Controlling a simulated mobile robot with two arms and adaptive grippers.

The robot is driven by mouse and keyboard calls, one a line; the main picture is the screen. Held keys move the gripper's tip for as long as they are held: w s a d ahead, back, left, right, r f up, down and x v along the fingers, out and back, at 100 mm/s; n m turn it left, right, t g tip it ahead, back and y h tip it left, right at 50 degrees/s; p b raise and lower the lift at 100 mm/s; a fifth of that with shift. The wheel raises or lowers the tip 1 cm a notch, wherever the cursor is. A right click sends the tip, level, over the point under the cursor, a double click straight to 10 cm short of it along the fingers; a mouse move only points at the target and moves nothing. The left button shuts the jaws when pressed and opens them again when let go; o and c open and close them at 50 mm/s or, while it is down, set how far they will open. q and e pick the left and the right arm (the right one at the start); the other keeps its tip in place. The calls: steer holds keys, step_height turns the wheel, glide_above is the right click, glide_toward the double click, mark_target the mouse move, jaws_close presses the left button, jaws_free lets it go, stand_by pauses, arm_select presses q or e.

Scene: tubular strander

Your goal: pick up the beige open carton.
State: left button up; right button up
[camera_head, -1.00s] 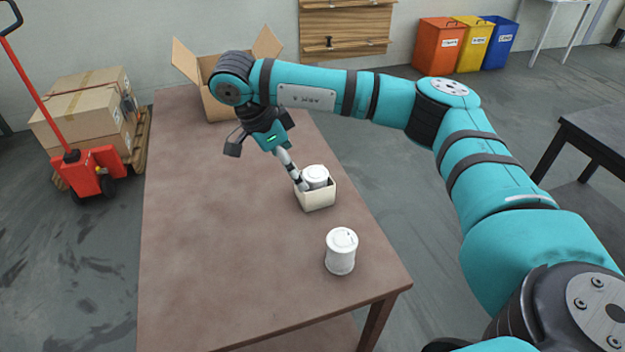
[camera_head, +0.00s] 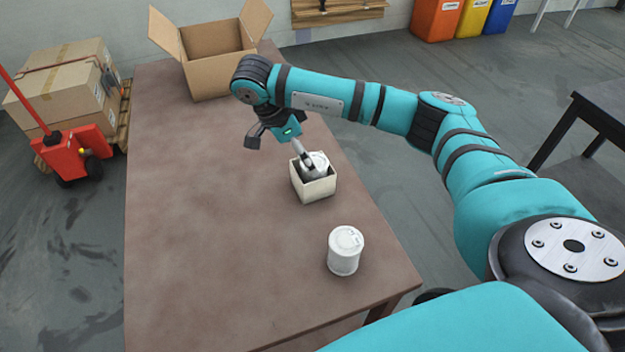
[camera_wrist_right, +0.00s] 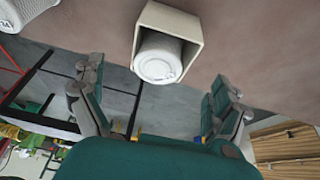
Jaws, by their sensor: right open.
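The beige open carton (camera_head: 314,189) is a small cream box on the brown table, near its right edge. A white lidded can (camera_head: 319,161) sits inside it; the can also shows in the wrist view (camera_wrist_right: 160,60), within the carton's walls (camera_wrist_right: 188,24). My right gripper (camera_head: 279,150) is beside the carton's far left side, one fingertip overlapping the can in the head view. In the right wrist view the two fingers (camera_wrist_right: 157,88) are wide apart with nothing between them, and the carton lies beyond them. I cannot tell whether a finger touches it. My left gripper is out of view.
A second white can (camera_head: 345,252) stands nearer on the table (camera_head: 200,230). A large open cardboard box (camera_head: 218,72) stands at the table's far end. The table's left half is clear. A red pallet jack (camera_head: 75,150) with boxes is on the floor at left.

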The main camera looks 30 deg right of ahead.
steer(key=x, duration=0.2)
steer(key=shift+d+f, duration=0.15)
steer(key=shift+f, duration=0.15)
steer(key=shift+s+f, duration=0.1)
steer(key=shift+f, duration=0.1)
steer(key=p+x, duration=0.1)
steer(key=x, duration=0.2)
steer(key=shift+d+f, duration=0.15)
steer(key=shift+f, duration=0.2)
steer(key=shift+d+f, duration=0.1)
steer(key=shift+f, duration=0.35)
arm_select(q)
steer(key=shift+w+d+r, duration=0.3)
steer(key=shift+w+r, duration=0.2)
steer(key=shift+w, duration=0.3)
arm_select(e)
steer(key=c, duration=1)
